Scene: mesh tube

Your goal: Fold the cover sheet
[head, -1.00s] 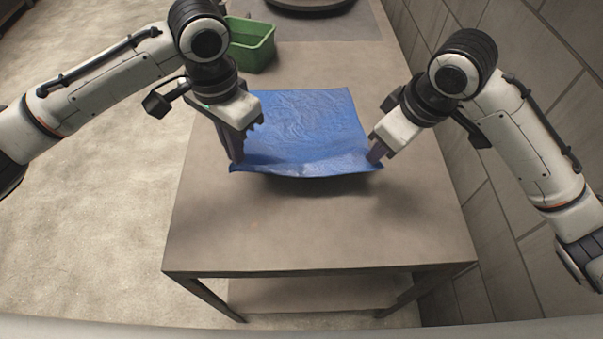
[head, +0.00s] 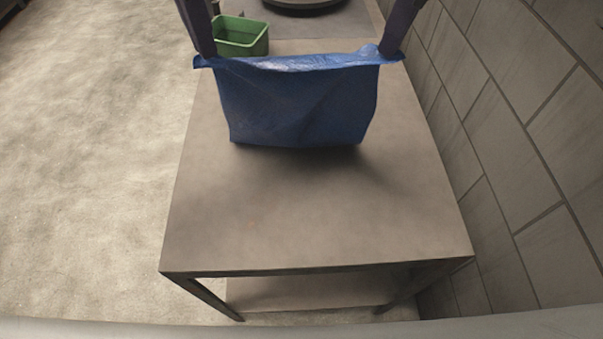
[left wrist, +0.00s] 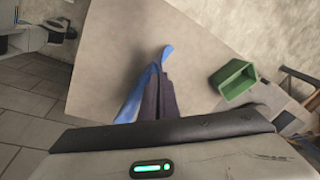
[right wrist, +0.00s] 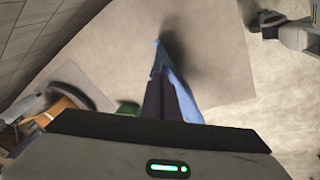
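The blue cover sheet (head: 300,105) hangs from both grippers in the head view, its top edge stretched between them and its lower part dropping toward the table. My left gripper (head: 209,52) is shut on the sheet's top left corner. My right gripper (head: 387,52) is shut on the top right corner. In the left wrist view the fingers (left wrist: 157,98) are together with the sheet (left wrist: 134,98) beside and between them. In the right wrist view the fingers (right wrist: 160,95) also pinch the sheet (right wrist: 182,95). The sheet's far side is hidden.
The brown table (head: 310,215) has its near half clear. A green bin (head: 240,37) stands at the back left, behind the sheet. A dark round object (head: 305,5) is at the far end. A tiled wall (head: 520,130) runs along the right.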

